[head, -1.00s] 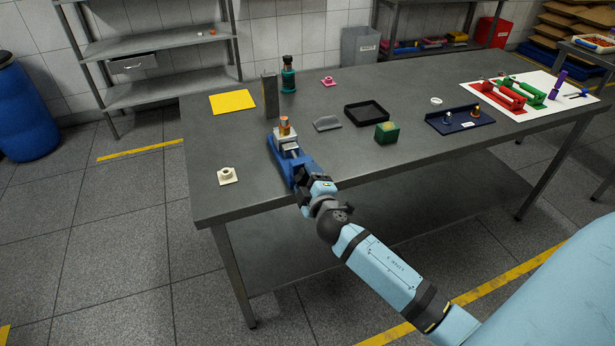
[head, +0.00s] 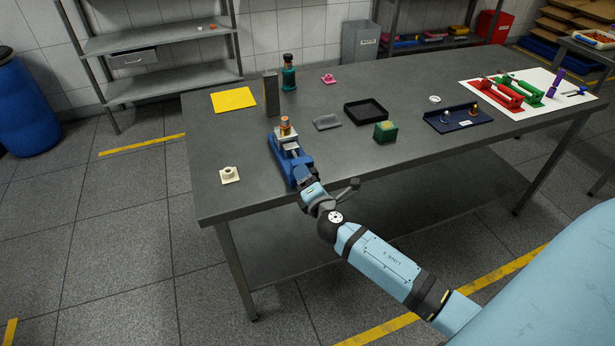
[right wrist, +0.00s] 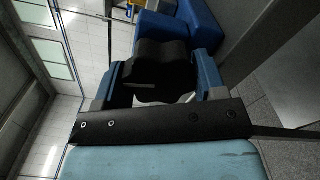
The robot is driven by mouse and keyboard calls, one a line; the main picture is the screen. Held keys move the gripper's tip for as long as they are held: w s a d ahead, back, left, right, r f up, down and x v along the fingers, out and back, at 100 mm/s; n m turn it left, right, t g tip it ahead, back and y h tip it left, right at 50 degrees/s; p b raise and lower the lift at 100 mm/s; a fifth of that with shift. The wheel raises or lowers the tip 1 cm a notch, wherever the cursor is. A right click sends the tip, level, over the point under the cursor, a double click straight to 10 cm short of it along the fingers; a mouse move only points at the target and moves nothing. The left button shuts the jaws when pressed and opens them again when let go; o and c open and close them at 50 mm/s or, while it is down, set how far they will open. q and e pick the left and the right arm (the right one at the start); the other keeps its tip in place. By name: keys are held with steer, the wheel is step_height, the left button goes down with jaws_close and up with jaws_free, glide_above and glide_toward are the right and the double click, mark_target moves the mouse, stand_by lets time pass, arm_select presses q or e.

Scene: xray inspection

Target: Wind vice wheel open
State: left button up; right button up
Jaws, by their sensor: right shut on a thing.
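A blue vice (head: 279,150) stands near the front left edge of the table, with a copper-coloured cylindrical piece (head: 285,124) upright at its pale jaws. My right gripper (head: 304,178) is at the near end of the vice, at the table's front edge. In the right wrist view, the vice's dark lobed wheel (right wrist: 160,72) sits between the two fingers, and the gripper is shut on it. The blue vice body (right wrist: 180,30) shows behind the wheel. In the head view the gripper hides the wheel. My left gripper is not in view.
A white flanged piece (head: 229,175) lies left of the vice. A grey upright block (head: 271,95) stands behind it. A grey wedge (head: 326,122), a green box (head: 385,132) and a black tray (head: 366,112) are to the right. The table front right of the vice is clear.

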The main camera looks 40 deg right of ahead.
steer(key=shift+n, duration=0.7)
steer(key=o, duration=0.9)
steer(key=shift+f, duration=0.15)
